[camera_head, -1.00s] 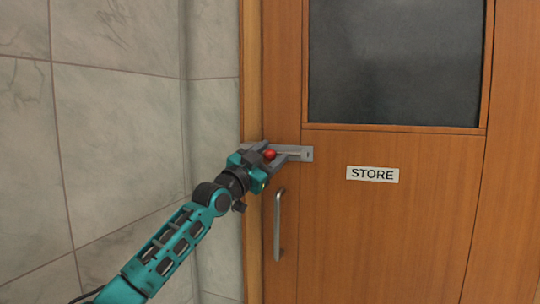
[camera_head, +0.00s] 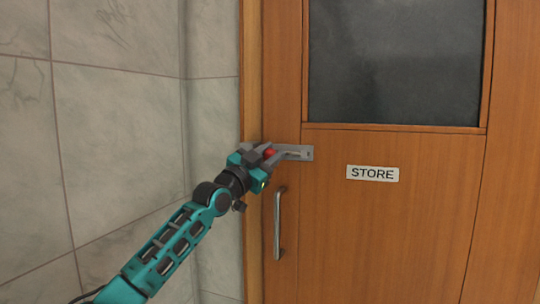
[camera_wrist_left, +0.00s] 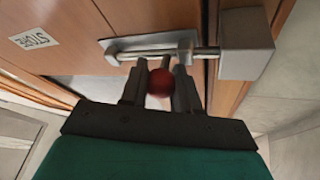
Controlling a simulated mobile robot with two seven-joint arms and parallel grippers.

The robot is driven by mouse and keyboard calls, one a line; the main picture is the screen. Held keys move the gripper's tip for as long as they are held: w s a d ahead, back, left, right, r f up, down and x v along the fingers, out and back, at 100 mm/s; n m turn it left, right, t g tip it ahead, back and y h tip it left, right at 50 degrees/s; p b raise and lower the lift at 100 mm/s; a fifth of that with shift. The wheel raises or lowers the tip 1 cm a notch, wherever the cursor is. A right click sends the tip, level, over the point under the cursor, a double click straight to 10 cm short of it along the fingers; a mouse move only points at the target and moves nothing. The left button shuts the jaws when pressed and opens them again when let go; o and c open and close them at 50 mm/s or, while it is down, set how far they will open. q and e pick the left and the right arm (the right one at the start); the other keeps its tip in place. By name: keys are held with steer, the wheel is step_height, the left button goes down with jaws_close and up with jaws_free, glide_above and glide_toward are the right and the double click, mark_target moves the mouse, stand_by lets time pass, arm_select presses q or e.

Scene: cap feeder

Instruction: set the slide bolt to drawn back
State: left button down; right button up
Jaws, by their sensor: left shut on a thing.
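The slide bolt (camera_head: 307,153) is a grey metal plate with a rod, fixed across the left edge of the wooden door. Its red knob (camera_head: 270,153) shows between the fingers of my left gripper (camera_head: 267,155). In the left wrist view the red knob (camera_wrist_left: 160,82) sits between both dark fingers, which are shut on it. There the bolt's rod (camera_wrist_left: 207,53) spans the gap from its bracket to the grey keeper block (camera_wrist_left: 246,45) on the frame. In the head view my gripper hides most of the keeper. My right gripper is not in view.
A vertical door handle (camera_head: 279,224) is just below the bolt. The door (camera_head: 390,235) has a dark window (camera_head: 395,60) and a STORE sign (camera_head: 372,174). A tiled wall (camera_head: 110,120) stands close on the left, beside the frame.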

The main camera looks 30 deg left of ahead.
mark_target(298, 144)
arm_select(q)
steer(key=d, duration=0.1)
steer(key=d+p, duration=0.2)
steer(key=shift+w+r, duration=0.25)
steer(key=shift+w, duration=0.1)
steer(key=shift+d+f, duration=0.1)
steer(key=shift+d, duration=0.2)
steer(key=c, duration=0.9)
jaws_free()
steer(key=shift+w+d, duration=0.1)
steer(key=shift+d, duration=0.05)
steer(key=shift+o, duration=0.2)
steer(key=shift+f, duration=0.1)
steer(key=b+v, duration=0.2)
steer(key=v, duration=1.1)
